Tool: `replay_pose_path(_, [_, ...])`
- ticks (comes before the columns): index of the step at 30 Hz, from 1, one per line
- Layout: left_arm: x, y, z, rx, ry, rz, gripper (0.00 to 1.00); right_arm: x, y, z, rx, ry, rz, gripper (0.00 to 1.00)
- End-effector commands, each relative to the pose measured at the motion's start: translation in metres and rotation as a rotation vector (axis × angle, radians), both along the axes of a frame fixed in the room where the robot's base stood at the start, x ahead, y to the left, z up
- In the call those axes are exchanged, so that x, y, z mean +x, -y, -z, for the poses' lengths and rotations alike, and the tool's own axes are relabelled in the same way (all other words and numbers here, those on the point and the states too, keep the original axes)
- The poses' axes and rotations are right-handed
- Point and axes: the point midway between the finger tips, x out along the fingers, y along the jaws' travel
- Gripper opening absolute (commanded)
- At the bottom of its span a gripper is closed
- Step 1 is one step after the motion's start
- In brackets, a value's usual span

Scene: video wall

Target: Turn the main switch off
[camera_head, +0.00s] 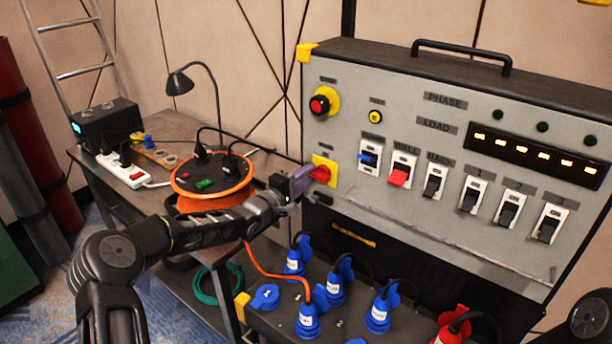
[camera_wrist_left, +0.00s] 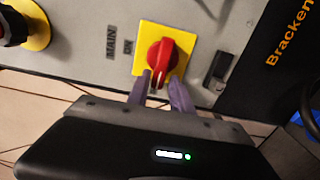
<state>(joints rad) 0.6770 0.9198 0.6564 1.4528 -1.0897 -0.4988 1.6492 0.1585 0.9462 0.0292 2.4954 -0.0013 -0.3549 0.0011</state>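The main switch is a red rotary knob (camera_head: 320,173) on a square yellow plate at the left of the grey panel. The wrist view shows the red knob (camera_wrist_left: 160,58) on its yellow plate (camera_wrist_left: 146,35), with a label reading MAIN beside it. My left gripper (camera_head: 306,179) is at the knob from the left. In the wrist view its two purple-grey fingers (camera_wrist_left: 161,85) stand apart, one on each side of the knob's near end. A gap shows between them; contact is not clear. My right gripper is in neither view.
A red push button (camera_head: 320,104) sits above the main switch. Blue, red and black rocker switches (camera_head: 398,172) line the panel to the right. Blue plugs (camera_head: 309,320) stand below. An orange cable reel (camera_head: 210,185) and a power strip (camera_head: 123,170) are on the left bench.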

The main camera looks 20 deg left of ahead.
Motion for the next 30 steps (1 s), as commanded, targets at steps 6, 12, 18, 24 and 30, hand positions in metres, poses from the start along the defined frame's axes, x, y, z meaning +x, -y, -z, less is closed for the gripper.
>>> replay_pose_path(6, [0.0, -0.001, -0.002, 0.001, 0.004, -0.001, 0.37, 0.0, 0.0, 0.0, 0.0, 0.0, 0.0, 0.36])
replay_pose_path(12, [-0.001, -0.002, -0.002, 0.0, 0.004, -0.002, 0.37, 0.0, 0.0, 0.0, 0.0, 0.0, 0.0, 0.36])
replay_pose_path(18, [-0.018, -0.009, -0.001, 0.003, 0.004, -0.003, 0.37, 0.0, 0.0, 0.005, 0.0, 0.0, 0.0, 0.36])
replay_pose_path(24, [-0.05, -0.022, 0.0, 0.003, 0.002, -0.003, 0.37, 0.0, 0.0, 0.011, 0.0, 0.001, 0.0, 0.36])
replay_pose_path(30, [-0.07, -0.029, -0.001, 0.001, 0.003, -0.002, 0.37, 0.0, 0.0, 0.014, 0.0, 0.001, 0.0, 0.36])
